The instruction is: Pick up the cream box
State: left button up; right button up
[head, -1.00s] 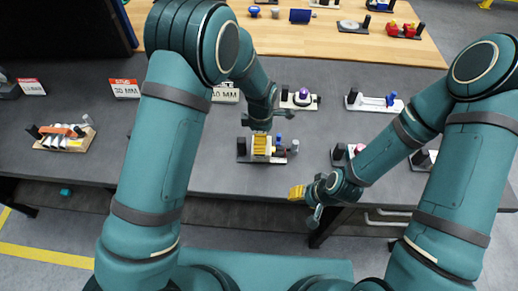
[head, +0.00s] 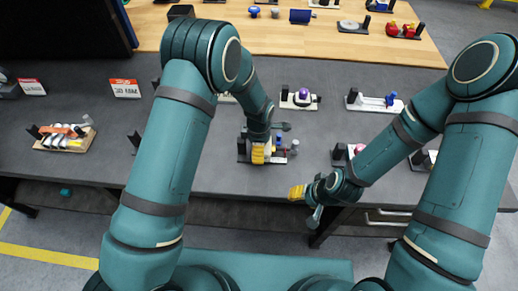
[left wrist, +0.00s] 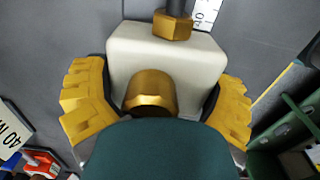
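The cream box (left wrist: 180,62) fills the middle of the left wrist view, with a large brass fitting (left wrist: 150,92) and a smaller brass fitting (left wrist: 172,25) on it. My left gripper (left wrist: 158,105) is around the box, with one yellow finger on each side. Its fingers look spread, with narrow gaps; contact is unclear. In the head view the left gripper (head: 260,153) is down over the box's stand on the grey table, and the fingers mostly hide the box. My right gripper (head: 297,192) hangs near the table's front edge, away from the box; its finger opening is unclear.
A blue-topped part (head: 278,140) and a grey part (head: 294,147) stand close to the right of my left gripper. Several other assemblies sit on the grey table (head: 215,170), including one with a purple part (head: 301,94). Bare table lies left of the gripper.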

pick_arm(q)
jog(key=shift+s+f, duration=0.15)
jog(key=shift+c, duration=0.3)
notch_tip(320, 180, up, 9)
jog(key=shift+w+f, duration=0.2)
jog(key=shift+f, duration=3.5)
jog(key=shift+s+f, duration=0.15)
jog(key=shift+f, duration=0.35)
pick_arm(e)
jog(key=shift+o, duration=0.2)
